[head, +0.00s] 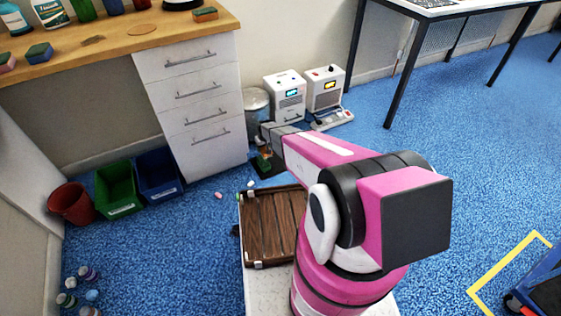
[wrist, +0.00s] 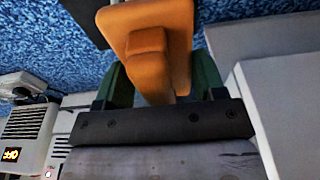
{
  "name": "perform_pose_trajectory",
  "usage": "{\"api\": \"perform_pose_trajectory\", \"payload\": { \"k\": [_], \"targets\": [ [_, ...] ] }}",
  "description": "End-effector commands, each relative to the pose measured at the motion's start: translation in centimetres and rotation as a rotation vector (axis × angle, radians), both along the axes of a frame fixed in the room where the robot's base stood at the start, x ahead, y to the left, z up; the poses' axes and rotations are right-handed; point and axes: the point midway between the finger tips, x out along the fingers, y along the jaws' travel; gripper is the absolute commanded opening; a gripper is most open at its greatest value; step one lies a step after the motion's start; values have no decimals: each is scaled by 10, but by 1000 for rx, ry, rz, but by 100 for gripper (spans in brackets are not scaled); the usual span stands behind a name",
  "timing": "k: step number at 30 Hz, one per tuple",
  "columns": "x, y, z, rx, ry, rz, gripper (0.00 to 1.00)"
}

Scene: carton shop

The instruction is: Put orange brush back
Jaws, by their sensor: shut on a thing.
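The orange brush (wrist: 148,40) fills the top middle of the wrist view, between the green fingers of my gripper (wrist: 158,82). My gripper is shut on it, and the brush stands out beyond the fingertips. In the head view my gripper (head: 264,161) is beyond my arm, in front of the white drawer unit and left of the white machines. The brush is mostly hidden there and too small to make out.
A wooden worktop (head: 110,42) with bottles and sponges is over the white drawers (head: 198,105). Green (head: 117,188) and blue (head: 160,172) bins and a red bucket (head: 71,203) stand on the floor. A wooden crate (head: 268,225) is beside my arm.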

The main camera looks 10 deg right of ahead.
Motion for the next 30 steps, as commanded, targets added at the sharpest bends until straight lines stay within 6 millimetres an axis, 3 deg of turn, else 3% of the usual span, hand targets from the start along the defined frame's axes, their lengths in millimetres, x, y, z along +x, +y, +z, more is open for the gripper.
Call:
{"api": "perform_pose_trajectory", "payload": {
  "k": [1, 7, 21, 30],
  "targets": [
    [1, 1, -11, 0, 1, 3, 38],
    [3, -6, -32, 0, 0, 8, 38],
    [39, -87, -84, -1, 0, 7, 38],
    [45, -104, -97, 0, 0, 9, 38]
  ]
}}
